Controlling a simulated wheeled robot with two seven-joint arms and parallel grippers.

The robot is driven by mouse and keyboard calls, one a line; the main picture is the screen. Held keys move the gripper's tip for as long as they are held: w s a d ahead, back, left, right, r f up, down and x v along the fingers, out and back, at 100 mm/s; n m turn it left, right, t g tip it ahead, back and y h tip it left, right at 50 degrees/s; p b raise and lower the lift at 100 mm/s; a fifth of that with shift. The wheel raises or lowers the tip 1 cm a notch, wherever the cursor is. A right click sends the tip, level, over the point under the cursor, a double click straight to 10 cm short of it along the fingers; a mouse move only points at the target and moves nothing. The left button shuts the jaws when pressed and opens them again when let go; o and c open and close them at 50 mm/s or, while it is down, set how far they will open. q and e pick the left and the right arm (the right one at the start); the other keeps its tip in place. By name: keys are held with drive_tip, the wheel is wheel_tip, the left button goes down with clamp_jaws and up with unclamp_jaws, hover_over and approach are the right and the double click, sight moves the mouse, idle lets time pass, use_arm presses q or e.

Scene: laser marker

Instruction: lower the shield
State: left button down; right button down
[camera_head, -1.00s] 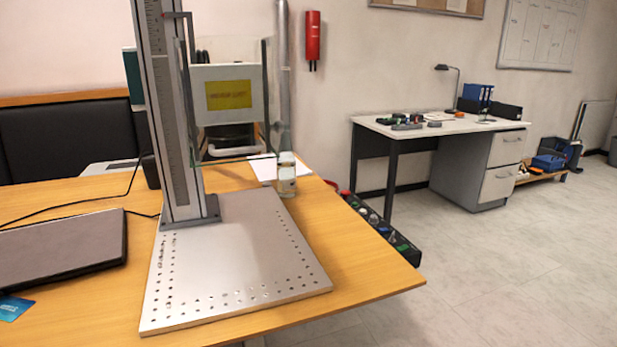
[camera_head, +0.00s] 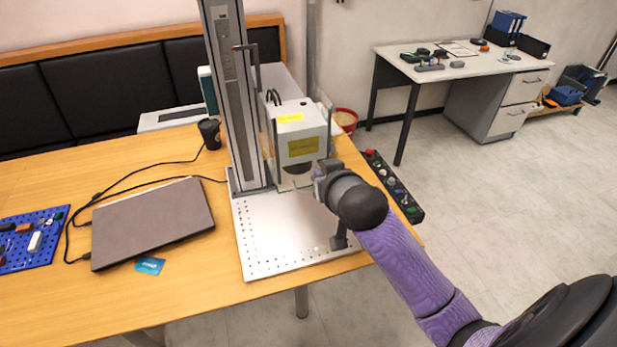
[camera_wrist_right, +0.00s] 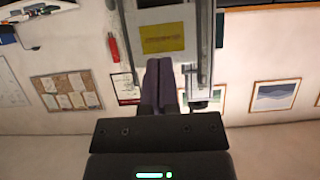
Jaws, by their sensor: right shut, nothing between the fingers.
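The laser marker's white head (camera_head: 302,132), with yellow labels, hangs from a tall grey column (camera_head: 236,95) above a perforated metal base plate (camera_head: 262,252). The clear shield (camera_head: 267,150) stands around the head. Its edges are faint, and my right arm covers the area below it at right. My right gripper (camera_head: 322,172) is in front of the head's lower right side, above the plate. In the right wrist view its purple fingers (camera_wrist_right: 158,78) are together and empty, with the yellow label (camera_wrist_right: 163,38) behind them. I cannot tell whether they touch the shield. My left gripper is out of view.
A closed laptop (camera_head: 152,222) and a blue pegboard (camera_head: 30,242) with small parts lie left on the wooden table (camera_head: 190,285). A black control strip (camera_head: 400,192) runs along the right edge. A desk (camera_head: 450,65) stands behind right, with clear floor before it.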

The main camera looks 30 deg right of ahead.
sight(307, 164)
drive_tip(key=b+x, duration=0.1)
drive_tip(key=x, duration=0.5)
drive_tip(key=shift+f, duration=0.15)
wheel_tip(307, 164, down, 3)
drive_tip(key=shift+f+b, duration=0.15)
drive_tip(key=shift+b, duration=0.45)
drive_tip(key=shift+s+f, duration=0.15)
drive_tip(key=shift+f, duration=0.2)
drive_tip(key=shift+a, duration=0.1)
wheel_tip(307, 164, down, 18)
drive_tip(key=b, duration=1.1)
drive_tip(key=shift+f, duration=0.15)
